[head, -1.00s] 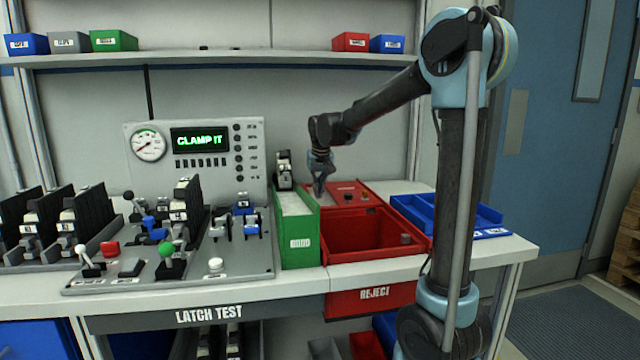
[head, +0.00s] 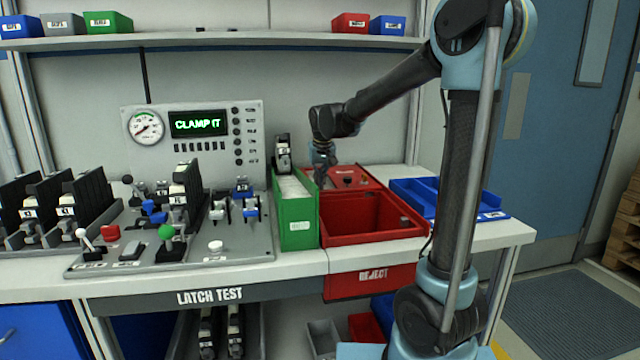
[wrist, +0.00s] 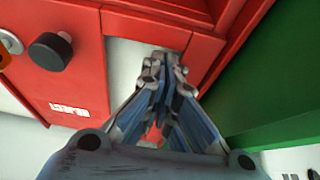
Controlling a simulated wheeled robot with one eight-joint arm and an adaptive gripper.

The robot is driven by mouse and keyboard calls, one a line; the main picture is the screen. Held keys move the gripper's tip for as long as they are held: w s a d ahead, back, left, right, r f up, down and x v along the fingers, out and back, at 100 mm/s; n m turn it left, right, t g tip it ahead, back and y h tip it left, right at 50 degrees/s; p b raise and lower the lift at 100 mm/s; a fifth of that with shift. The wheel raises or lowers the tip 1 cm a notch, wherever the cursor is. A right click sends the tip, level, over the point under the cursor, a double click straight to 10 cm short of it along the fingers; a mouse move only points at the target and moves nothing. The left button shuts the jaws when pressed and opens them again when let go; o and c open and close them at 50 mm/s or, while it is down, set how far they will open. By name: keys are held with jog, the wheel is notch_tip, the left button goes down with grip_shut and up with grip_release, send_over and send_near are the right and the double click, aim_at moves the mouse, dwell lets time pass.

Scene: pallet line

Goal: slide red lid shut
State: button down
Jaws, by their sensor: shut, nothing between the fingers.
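The red lid (head: 362,177) lies flat at the back of the red reject bin (head: 372,240), and the front of the bin is open. A dark knob on the lid (head: 348,181) also shows at the upper left of the wrist view (wrist: 50,52). My gripper (head: 323,182) points down at the lid's left back side, close to the green box. In the wrist view its fingertips (wrist: 165,62) are together and empty, to the side of the knob. I cannot tell whether they touch the lid or bin.
A green box (head: 299,228) stands directly left of the bin. A blue tray (head: 445,190) lies to its right. The latch test panel (head: 240,250) with levers fills the bench farther left. A shelf (head: 230,40) with small bins runs above.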

jog(key=s+d, duration=0.4)
jog(key=s, duration=1)
jog(key=s+d, duration=0.4)
jog(key=s, duration=1.1)
jog(key=shift+d, duration=0.2)
